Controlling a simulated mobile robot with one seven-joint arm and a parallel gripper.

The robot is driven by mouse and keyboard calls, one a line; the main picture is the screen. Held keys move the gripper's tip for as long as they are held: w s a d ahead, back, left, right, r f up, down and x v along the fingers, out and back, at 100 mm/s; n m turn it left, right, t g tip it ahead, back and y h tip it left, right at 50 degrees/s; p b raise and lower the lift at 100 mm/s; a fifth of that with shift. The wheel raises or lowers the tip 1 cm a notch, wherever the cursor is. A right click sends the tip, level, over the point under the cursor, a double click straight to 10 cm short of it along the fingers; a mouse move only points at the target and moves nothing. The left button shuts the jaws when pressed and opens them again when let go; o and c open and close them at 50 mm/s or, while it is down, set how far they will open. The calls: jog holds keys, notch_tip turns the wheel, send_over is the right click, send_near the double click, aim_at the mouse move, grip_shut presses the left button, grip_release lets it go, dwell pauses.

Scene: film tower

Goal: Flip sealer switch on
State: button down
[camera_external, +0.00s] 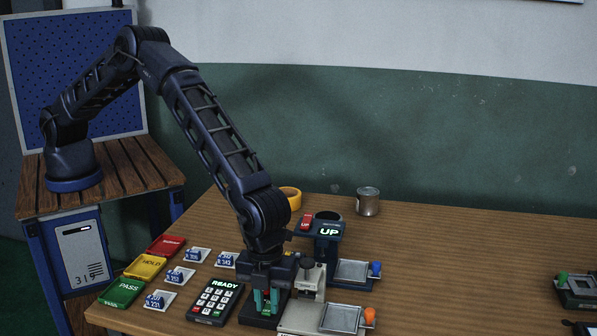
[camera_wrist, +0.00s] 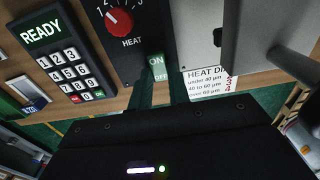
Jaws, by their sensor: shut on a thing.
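The sealer's black control panel (camera_wrist: 150,30) carries a red HEAT dial (camera_wrist: 118,21) and a small green switch (camera_wrist: 156,62) marked ON and OFF. The ON face looks bright green; the switch's exact tilt is hard to tell. My gripper (camera_wrist: 158,84) has its two teal fingers on either side of the switch, shut on it. In the external view my gripper (camera_external: 266,302) points down at the dark control box in front of the sealer (camera_external: 313,277). The fingers and wrist hide most of the panel there.
A keypad (camera_external: 215,301) reading READY stands just left. Red, yellow and green PASS trays (camera_external: 122,291) and small blue-printed cards lie farther left. Metal plates (camera_external: 341,318), a stand reading UP (camera_external: 328,231) and a tin (camera_external: 367,201) are close by. The table's right middle is clear.

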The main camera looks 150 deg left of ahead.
jog(key=shift+s+a+t+h, duration=0.15)
jog(key=shift+t+h, duration=0.35)
jog(key=shift+s+a+t+h, duration=0.15)
jog(key=shift+t+h, duration=0.35)
jog(key=c, duration=1.3)
grip_release()
jog(key=shift+r, duration=0.15)
jog(key=v, duration=1)
jog(key=shift+s+a+r, duration=0.15)
jog(key=shift+r, duration=0.1)
